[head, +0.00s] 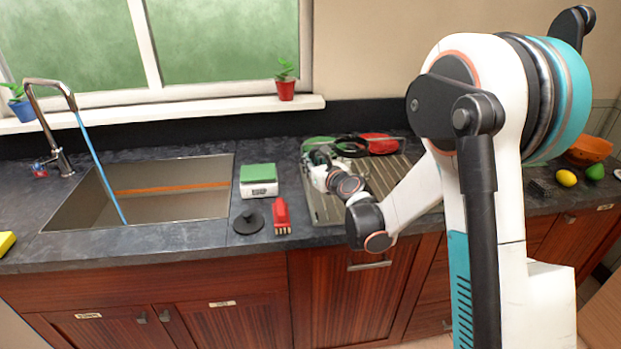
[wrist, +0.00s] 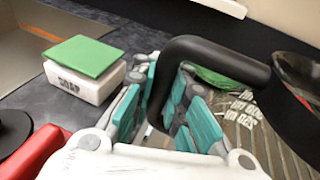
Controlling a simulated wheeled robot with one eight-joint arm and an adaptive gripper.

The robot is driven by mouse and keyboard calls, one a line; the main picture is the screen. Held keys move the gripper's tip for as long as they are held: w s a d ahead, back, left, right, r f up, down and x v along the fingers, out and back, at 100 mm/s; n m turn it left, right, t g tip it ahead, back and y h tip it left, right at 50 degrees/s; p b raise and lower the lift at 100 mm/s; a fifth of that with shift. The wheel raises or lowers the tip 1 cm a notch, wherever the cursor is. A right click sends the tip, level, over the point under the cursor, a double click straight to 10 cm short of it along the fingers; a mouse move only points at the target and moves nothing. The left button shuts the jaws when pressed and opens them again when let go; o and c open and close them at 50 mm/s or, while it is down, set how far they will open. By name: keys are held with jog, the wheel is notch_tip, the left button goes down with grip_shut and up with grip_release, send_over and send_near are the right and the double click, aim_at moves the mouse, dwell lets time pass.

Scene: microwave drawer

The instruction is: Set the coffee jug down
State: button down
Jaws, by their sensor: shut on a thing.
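The coffee jug (wrist: 292,100) has a black handle and a dark rim with a see-through body. It is at the right edge of the wrist view and partly cut off. My gripper (wrist: 170,100) is shut on its handle (wrist: 215,55), with teal finger pads on either side. In the head view my gripper (head: 321,163) is over the left back part of the ribbed metal drainboard (head: 328,208). The jug's dark rim (head: 352,143) shows just beyond it. I cannot tell whether the jug's base touches the drainboard.
A white soap box with a green top (head: 258,178), a black round stopper (head: 248,222) and a red brush (head: 281,216) stand left of the drainboard. The sink (head: 150,195) is further left. Red (head: 380,143) and green items lie at the drainboard's back.

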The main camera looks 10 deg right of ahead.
jog(key=shift+f+b, duration=0.65)
jog(key=shift+f, duration=1.4)
jog(key=shift+f, duration=0.15)
jog(key=c, duration=1.6)
grip_release()
